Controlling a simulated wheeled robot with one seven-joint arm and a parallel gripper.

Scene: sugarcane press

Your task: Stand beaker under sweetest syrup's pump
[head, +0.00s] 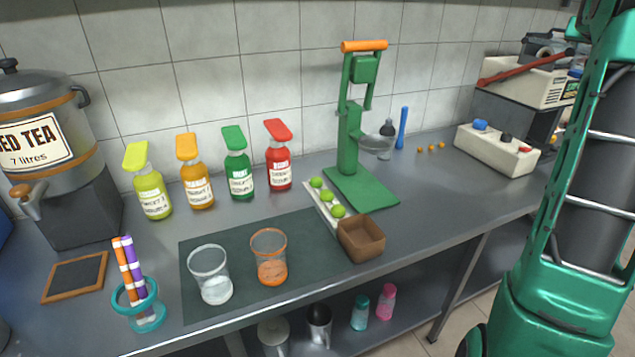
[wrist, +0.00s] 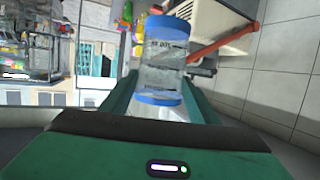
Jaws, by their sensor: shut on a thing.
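In the wrist view, my gripper (wrist: 163,100) is shut on a clear cylindrical beaker (wrist: 165,52) with blue bands at both ends and dark markings on its side. My gripper and this beaker do not show in the head view. Four pump bottles stand in a row by the wall in the head view: a yellow-green syrup (head: 151,190), an orange syrup (head: 197,187), a green syrup (head: 238,172) and a red syrup (head: 279,168). Each has a pump head in its own colour and a white label. The label print is too small to read surely.
A dark mat (head: 225,240) before the bottles bears a clear glass (head: 209,270) and an orange-rimmed glass (head: 269,255). A green press (head: 352,140), a lime tray (head: 325,210) and a brown box (head: 361,240) stand to the right. A tea urn (head: 60,110) stands left.

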